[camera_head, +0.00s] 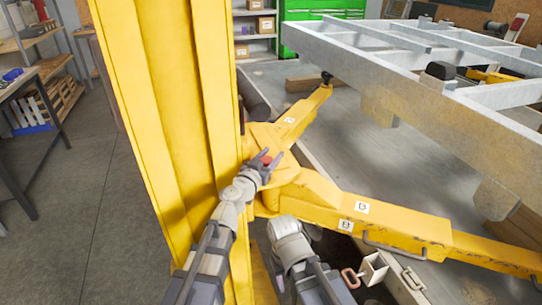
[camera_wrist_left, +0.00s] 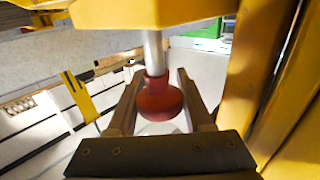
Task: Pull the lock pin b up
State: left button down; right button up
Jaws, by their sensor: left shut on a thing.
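Lock pin b has a red knob (camera_head: 266,160) on top of the yellow arm pivot (camera_head: 285,176) beside the tall yellow post. In the left wrist view the red knob (camera_wrist_left: 159,99) sits on a bare metal shaft (camera_wrist_left: 154,53) running into a yellow body. My left gripper (camera_head: 265,163) is shut on the knob, one finger on each side of it. The left gripper also fills the lower part of the left wrist view (camera_wrist_left: 158,108). Of my right arm, pale links show at the bottom centre; its gripper is not visible.
A yellow lift post (camera_head: 170,110) stands close left of the gripper. Yellow lift arms marked B (camera_head: 400,226) reach out to the right and back. A grey trailer frame (camera_head: 420,90) is at the right. A workbench (camera_head: 25,90) is far left, with clear floor between.

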pick_arm(q)
jog(key=shift+c, duration=1.6)
grip_release()
jog(key=shift+r, duration=0.1)
jog(key=v, duration=0.8)
